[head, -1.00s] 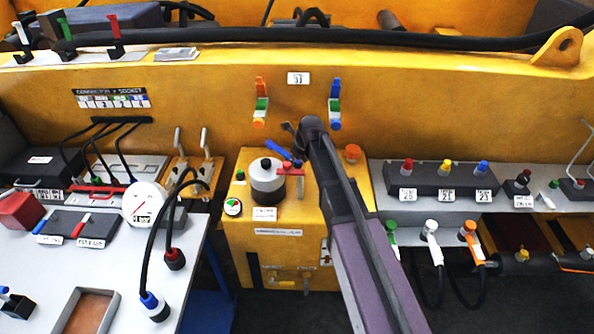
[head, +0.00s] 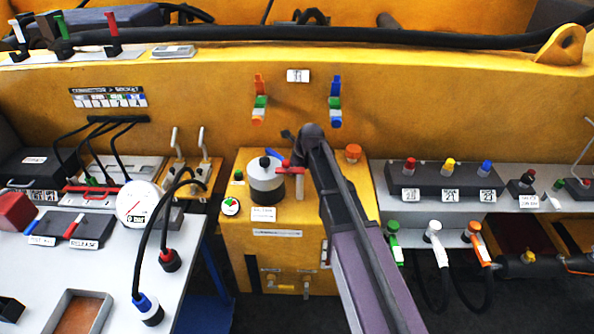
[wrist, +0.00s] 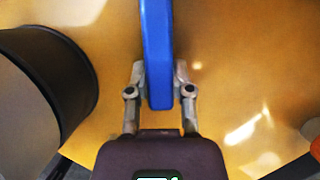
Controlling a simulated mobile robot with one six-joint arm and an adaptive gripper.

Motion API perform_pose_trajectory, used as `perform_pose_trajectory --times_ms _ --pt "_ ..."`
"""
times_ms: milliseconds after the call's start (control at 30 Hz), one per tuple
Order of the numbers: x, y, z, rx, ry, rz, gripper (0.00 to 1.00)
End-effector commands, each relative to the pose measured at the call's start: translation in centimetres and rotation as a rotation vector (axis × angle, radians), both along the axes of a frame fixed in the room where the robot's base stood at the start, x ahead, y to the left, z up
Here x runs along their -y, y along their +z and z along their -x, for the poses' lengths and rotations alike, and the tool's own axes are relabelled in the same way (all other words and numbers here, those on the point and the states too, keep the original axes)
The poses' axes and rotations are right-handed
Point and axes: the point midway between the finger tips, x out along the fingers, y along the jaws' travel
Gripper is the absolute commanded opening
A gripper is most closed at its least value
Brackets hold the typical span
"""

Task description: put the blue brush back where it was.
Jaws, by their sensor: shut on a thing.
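The blue brush (wrist: 157,40) is between the fingers of my gripper (wrist: 159,85) in the wrist view, which are shut on its handle. The brush runs up out of that picture, so its far end is hidden. In the head view a short blue part of the brush (head: 274,154) shows left of my arm's end, just above the red lever. My gripper is mostly hidden there behind my arm. The brush is over the yellow block (head: 325,262); I cannot tell whether it touches anything.
A grey and black cylinder (head: 266,186) with a red lever (head: 291,170) stands close to the left; its dark side (wrist: 60,75) fills the left of the wrist view. An orange knob (head: 353,152) is to the right. A grey table (head: 110,300) with cables is at left.

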Motion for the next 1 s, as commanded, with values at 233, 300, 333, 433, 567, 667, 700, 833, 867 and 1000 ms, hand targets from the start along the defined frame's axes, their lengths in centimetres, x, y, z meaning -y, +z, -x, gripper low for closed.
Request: perform_pose_trajectory --times_ms 233,300,333,433,567,667,700,833,867,1000 --pt "0.0 -0.1 0.0 0.0 0.0 0.0 0.56" --pt "0.0 -0.1 0.0 0.0 0.001 0.0 0.63" --pt "-0.1 -0.1 0.0 0.0 0.001 0.0 0.63" --pt "-0.1 -0.1 0.0 0.0 0.001 0.0 0.63" --pt "-0.1 -0.1 0.0 0.0 0.001 0.0 0.63" --pt "-0.1 -0.1 0.0 0.0 0.001 0.0 0.63" --pt "-0.1 0.0 0.0 0.0 0.001 0.0 0.63" --pt "0.0 0.3 0.1 0.0 0.001 0.0 0.63" --pt "0.0 0.4 0.1 0.0 0.001 0.0 0.63" --pt "0.2 1.2 0.3 0.0 0.001 0.0 0.63"
